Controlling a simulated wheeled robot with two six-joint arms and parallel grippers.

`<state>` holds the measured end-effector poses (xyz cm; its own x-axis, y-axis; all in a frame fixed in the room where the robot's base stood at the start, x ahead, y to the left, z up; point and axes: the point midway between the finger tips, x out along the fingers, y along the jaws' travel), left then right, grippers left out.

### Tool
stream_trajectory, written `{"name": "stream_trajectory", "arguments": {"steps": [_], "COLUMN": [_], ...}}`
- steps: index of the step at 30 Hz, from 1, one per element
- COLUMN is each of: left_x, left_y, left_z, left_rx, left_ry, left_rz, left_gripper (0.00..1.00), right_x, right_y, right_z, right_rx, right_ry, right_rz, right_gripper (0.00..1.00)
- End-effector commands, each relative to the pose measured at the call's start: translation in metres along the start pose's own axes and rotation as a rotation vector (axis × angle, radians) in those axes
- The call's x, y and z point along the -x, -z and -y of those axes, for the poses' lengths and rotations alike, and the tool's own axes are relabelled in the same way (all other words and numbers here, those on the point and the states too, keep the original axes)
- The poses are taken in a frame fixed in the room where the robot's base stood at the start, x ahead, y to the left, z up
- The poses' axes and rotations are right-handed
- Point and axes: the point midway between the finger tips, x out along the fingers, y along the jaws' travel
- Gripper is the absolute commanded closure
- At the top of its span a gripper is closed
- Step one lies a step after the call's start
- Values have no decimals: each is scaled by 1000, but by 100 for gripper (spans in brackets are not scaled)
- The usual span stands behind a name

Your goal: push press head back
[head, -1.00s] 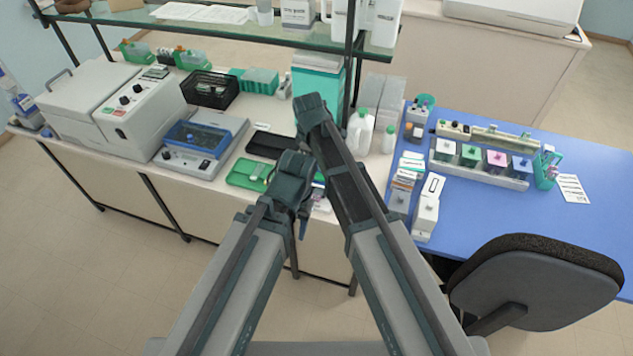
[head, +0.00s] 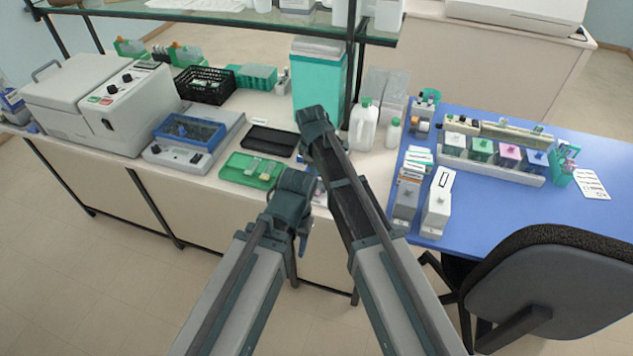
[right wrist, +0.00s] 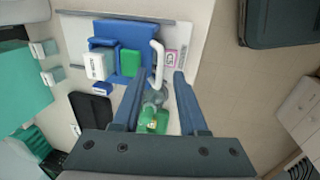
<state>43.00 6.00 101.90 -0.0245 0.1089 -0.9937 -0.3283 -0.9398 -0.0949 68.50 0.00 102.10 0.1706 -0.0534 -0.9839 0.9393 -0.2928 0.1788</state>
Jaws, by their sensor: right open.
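In the right wrist view, a blue press-like device (right wrist: 116,38) with a white curved handle (right wrist: 158,62) stands on a pale base. A white block and a green block sit in the blue body. I cannot tell surely which part is the press head. My right gripper (right wrist: 158,76) is open, its two blue fingers pointing at the device near the handle's lower end. I cannot tell whether they touch it. A clear round part and a green piece (right wrist: 153,122) show between the fingers.
A green tray (head: 238,173) and a black tray (head: 271,140) lie on the bench, left of my arms. A teal box (head: 320,88) and white bottles (head: 362,125) stand behind. Right are a blue table (head: 390,206) with staining jars and a dark chair (head: 560,285).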

Motion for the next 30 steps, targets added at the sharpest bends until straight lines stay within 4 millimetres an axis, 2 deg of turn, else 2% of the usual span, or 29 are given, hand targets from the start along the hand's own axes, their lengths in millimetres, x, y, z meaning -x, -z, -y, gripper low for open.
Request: {"name": "stream_trajectory", "arguments": {"steps": [1,3,13,20,30], "left_x": [-10,-14,-14,-14,-14], "left_y": [1,1,1,1,1], "left_z": [-1,-1,-1,-1,-1], "left_rx": [0,1,1,1,1], "left_ry": [0,0,0,0,0], "left_rz": [0,0,0,0,0], "left_gripper": [50,50,50,50,50], "right_x": [-10,-14,-14,-14,-14], "right_y": [0,0,0,0,0], "right_z": [0,0,0,0,0], "right_rx": [0,0,0,0,0], "right_ry": [0,0,0,0,0], "right_rz": [0,0,0,0,0], "right_gripper": [58,58,58,99,100]}}
